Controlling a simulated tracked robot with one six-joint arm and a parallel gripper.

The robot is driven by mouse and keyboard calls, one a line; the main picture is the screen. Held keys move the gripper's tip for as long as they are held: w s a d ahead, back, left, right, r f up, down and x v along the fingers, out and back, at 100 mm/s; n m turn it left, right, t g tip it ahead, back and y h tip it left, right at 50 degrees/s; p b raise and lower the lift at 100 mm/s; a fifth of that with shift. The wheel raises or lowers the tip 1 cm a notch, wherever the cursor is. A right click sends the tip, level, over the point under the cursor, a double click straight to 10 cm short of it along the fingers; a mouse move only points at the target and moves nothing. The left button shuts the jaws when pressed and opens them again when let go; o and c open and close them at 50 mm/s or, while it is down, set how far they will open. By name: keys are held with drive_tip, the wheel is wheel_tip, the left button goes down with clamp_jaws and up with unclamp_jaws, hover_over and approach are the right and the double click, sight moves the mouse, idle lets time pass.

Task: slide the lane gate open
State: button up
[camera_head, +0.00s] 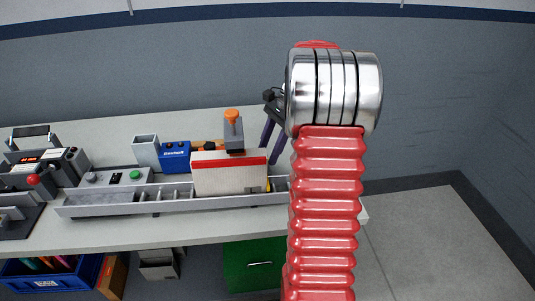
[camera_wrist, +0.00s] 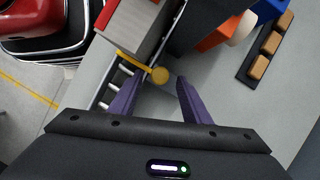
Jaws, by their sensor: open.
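A thin yellow bar (camera_wrist: 132,60) with a round yellow knob (camera_wrist: 160,75) at its end lies across the lane in the wrist view; it looks like the lane gate. In the head view only a small yellow bit (camera_head: 268,187) shows at the right end of the white and red box. My gripper (camera_wrist: 161,80) has two purple fingers spread apart, with the knob between or just beyond their tips. I cannot tell the depth; no contact shows. In the head view my gripper (camera_head: 268,155) is partly hidden by my arm.
The lane (camera_head: 160,206) is a long grey trough along the bench front. The white box with a red stripe (camera_head: 229,179) stands at it. A blue box (camera_head: 175,156), a grey bin (camera_head: 146,152) and an orange-topped grey block (camera_head: 233,132) stand behind. A green drawer (camera_head: 255,264) is below.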

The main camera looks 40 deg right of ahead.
drive_tip(key=shift+x, duration=0.8)
